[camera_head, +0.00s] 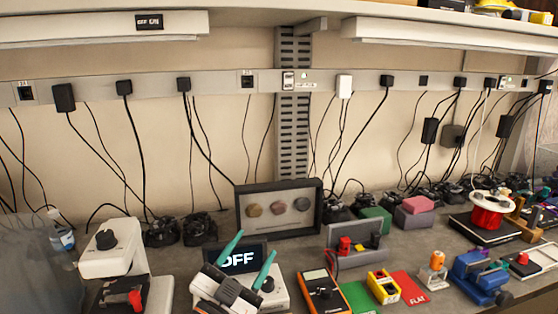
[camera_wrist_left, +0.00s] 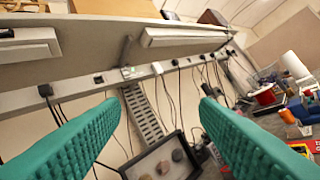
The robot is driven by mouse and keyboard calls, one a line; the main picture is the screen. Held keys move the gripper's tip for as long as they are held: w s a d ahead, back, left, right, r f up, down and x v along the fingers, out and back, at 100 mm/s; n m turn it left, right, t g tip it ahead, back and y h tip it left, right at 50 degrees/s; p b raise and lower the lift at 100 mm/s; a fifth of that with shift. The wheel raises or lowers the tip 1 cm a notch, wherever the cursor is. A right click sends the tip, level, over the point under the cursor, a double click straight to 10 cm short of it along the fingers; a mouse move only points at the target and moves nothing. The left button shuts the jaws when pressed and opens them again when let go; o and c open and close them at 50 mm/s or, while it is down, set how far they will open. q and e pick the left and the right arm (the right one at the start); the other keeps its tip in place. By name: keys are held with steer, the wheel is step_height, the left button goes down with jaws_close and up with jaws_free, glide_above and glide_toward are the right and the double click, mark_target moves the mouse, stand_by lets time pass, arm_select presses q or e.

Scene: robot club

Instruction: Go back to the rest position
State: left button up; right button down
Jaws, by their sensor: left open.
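My left gripper (camera_head: 248,258) shows at the bottom middle of the head view, with two teal fingers spread apart and nothing between them. Its fingers also fill both sides of the left wrist view (camera_wrist_left: 160,140), wide apart and empty. It is in front of a device with a dark display reading OFF (camera_head: 238,260), partly covering it. My right gripper is not seen in either view.
A dark framed box with three stones (camera_head: 279,207) stands behind the gripper. An orange multimeter (camera_head: 322,292), a yellow block (camera_head: 383,286) and a blue vise (camera_head: 480,278) lie to the right. A white machine (camera_head: 110,255) stands left. A shelf (camera_head: 270,14) overhangs the bench.

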arm_select(q)
steer(key=s+a+f+n+g+y, duration=0.2)
steer(key=s+a+f+n+y, duration=0.15)
steer(key=f, duration=0.35)
steer(key=s+a+f+n+g+y, duration=0.25)
steer(key=a+f+y, duration=0.2)
steer(key=f, duration=0.25)
steer(key=s+a+f+n+g+y, duration=0.3)
steer(key=a+f+n, duration=0.1)
steer(key=f, duration=0.3)
steer(key=s+a+f+g, duration=0.2)
steer(key=s+f+g, duration=0.3)
steer(key=s, duration=0.4)
steer(key=s+a+f+g, duration=0.1)
steer(key=s+f+g, duration=0.4)
steer(key=s, duration=0.5)
steer(key=s+f+x, duration=0.1)
steer(key=s+x, duration=0.2)
steer(key=x, duration=1)
steer(key=s+a+x, duration=0.1)
steer(key=s+x, duration=0.2)
steer(key=x, duration=1)
steer(key=s+a+f+g, duration=0.1)
steer(key=s+a+f, duration=0.2)
steer(key=s+f, duration=1.3)
steer(key=shift+s, duration=0.25)
